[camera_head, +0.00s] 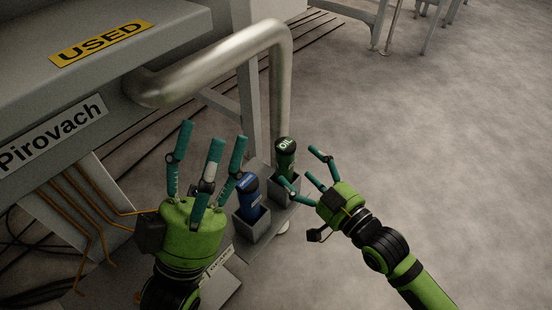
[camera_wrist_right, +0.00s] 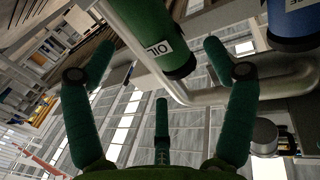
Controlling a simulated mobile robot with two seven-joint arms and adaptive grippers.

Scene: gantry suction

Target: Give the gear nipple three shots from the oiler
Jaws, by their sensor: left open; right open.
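The green oiler (camera_head: 286,165), with a dark top marked OIL, stands upright in a grey square holder (camera_head: 290,194). My right gripper (camera_head: 304,167) is open and empty just to its right, fingers pointing towards it. In the right wrist view the oiler (camera_wrist_right: 150,32) shows large, its labelled end between the spread fingers; no finger clearly touches it. My left gripper (camera_head: 211,148) is open and empty, fingers up, in front of the machine and left of the blue bottle. I cannot make out the gear nipple in either view.
A blue bottle (camera_head: 249,199) stands in a neighbouring grey holder (camera_head: 252,229), also showing in the right wrist view (camera_wrist_right: 292,22). A thick metal pipe (camera_head: 215,62) bends down behind the bottles. Orange tubes (camera_head: 88,211) run at left.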

